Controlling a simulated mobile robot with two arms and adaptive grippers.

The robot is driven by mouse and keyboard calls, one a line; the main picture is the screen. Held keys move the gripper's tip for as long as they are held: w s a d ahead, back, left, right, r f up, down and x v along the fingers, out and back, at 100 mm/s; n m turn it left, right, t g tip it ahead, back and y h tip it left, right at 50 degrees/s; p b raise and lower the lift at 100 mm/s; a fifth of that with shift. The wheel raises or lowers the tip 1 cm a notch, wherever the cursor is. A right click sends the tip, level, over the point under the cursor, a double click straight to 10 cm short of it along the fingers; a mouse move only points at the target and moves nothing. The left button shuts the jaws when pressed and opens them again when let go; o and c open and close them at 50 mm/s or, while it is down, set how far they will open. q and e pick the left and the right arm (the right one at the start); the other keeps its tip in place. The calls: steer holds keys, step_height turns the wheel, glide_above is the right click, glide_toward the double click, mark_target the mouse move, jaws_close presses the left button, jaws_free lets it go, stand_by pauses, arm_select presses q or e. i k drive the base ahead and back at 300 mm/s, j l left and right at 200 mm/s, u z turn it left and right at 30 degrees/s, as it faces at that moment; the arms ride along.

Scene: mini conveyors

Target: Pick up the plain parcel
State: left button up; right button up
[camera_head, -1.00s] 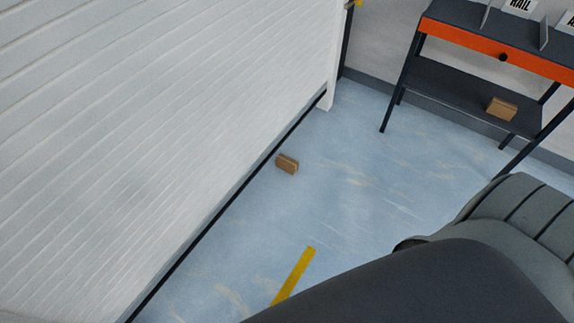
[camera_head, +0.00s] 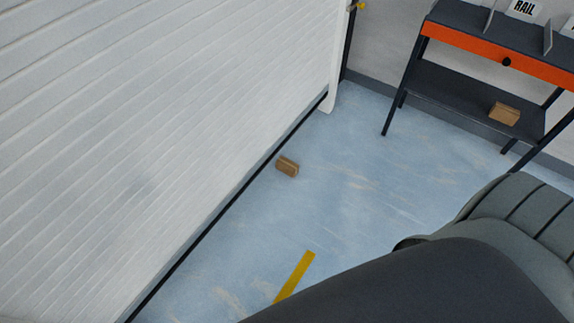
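A small brown box-shaped parcel (camera_head: 288,167) lies on the blue floor beside the foot of the white shutter. Another brown parcel (camera_head: 504,113) sits on the lower shelf of the dark table at the upper right. Both are too small to tell whether they are plain or marked. A dark arm link of mine fills the lower right. Neither of my grippers is in view.
A white ribbed shutter (camera_head: 170,120) walls off the left side. A dark table with an orange front (camera_head: 475,50) and a lower shelf (camera_head: 450,92) stands at the upper right. A yellow floor stripe (camera_head: 295,276) lies below. The floor between is clear.

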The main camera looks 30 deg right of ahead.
mark_target(285, 164)
steer(key=i+l+u, duration=0.1)
steer(key=l, duration=0.25)
steer(key=i+l, duration=0.2)
steer(key=l, duration=0.2)
steer(key=i+l+u, duration=0.15)
steer(key=l, duration=0.6)
steer(key=i+l+u, duration=0.15)
steer(key=l, duration=0.3)
